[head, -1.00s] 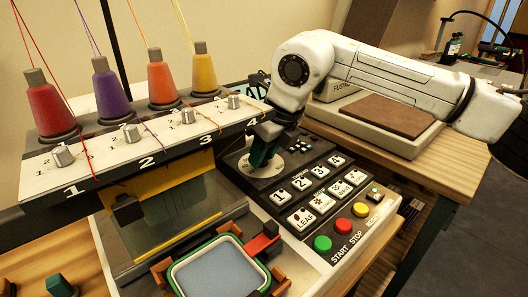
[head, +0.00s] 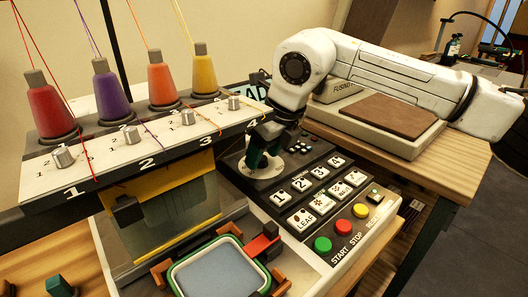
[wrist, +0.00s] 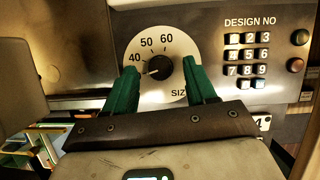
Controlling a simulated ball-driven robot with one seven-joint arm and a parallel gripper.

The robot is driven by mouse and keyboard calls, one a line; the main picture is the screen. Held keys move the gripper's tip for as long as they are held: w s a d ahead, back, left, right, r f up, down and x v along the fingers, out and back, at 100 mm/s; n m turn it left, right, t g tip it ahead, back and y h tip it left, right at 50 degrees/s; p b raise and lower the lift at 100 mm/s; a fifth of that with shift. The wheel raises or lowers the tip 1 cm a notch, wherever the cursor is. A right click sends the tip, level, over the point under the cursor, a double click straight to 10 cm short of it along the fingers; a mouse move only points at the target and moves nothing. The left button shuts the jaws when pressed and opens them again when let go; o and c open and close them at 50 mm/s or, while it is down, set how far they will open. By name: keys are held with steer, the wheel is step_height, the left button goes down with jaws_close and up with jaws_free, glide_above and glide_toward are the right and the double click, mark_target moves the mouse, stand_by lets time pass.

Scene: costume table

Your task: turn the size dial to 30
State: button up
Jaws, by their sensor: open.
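The size dial (wrist: 160,42) is a round white plate with a black knob (wrist: 160,67) at its middle. The numbers 40, 50 and 60 and part of the word SIZE show in the wrist view. A small pale mark on the knob points left and slightly down, below the 40. The left finger covers the lower left of the plate, so no 30 is visible. My gripper (wrist: 158,72) is open, with one green finger on each side of the knob and gaps beside it. In the head view the dial plate (head: 252,173) is partly hidden under my gripper (head: 264,158).
A DESIGN NO keypad (wrist: 247,57) is right of the dial. The control panel also carries white number keys (head: 301,184) and red, green and yellow buttons (head: 341,227). A thread rack (head: 130,160) with several cones stands close on the left. A fusing press (head: 375,125) sits behind.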

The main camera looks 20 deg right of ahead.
steer(key=p+v, duration=0.1)
steer(key=v, duration=0.9)
steer(key=shift+s+r, duration=0.1)
